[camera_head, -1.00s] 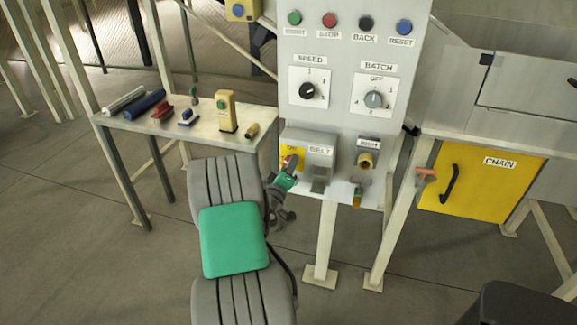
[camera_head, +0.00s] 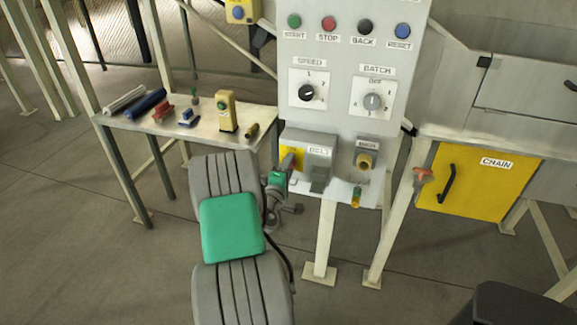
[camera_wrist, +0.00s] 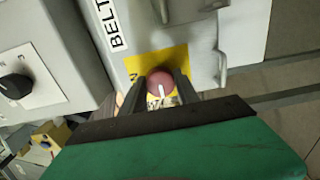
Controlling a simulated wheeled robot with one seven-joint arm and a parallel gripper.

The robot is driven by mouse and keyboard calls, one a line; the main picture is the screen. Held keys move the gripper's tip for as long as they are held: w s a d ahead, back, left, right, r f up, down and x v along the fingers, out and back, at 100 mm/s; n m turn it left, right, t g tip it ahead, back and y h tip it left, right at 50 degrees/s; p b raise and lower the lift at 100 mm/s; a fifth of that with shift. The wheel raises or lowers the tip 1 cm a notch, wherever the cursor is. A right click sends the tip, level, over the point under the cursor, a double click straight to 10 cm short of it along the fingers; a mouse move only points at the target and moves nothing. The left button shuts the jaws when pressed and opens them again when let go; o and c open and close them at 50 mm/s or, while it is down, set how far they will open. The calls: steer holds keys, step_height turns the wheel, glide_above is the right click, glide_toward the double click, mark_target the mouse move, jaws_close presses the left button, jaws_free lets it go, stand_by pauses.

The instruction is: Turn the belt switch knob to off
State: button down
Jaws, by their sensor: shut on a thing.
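The belt switch knob (camera_wrist: 160,80) is round and red with a white pointer line. It sits on a yellow plate (camera_wrist: 170,58) beside the BELT label (camera_wrist: 111,27). In the wrist view the pointer line runs toward the bottom of the picture, and the plate's lettering is partly hidden by my fingers. My gripper (camera_wrist: 160,88) has one dark finger on each side of the knob and is shut on it. In the head view my gripper (camera_head: 287,163) is at the left of the grey BELT box (camera_head: 318,142), covering the knob.
Other knobs share the panel: SPEED (camera_head: 307,93), BATCH (camera_head: 372,101) and a brass-coloured one (camera_head: 365,161) right of the BELT box. A side table (camera_head: 205,128) with several small items stands left. A yellow CHAIN door (camera_head: 478,185) is at the right.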

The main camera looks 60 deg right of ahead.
stand_by(0.3)
steer(key=c, duration=0.9)
jaws_free()
steer(key=s+a+b, duration=0.1)
steer(key=a, duration=0.6)
steer(key=shift+a+b, duration=0.4)
steer(key=shift+s, duration=0.1)
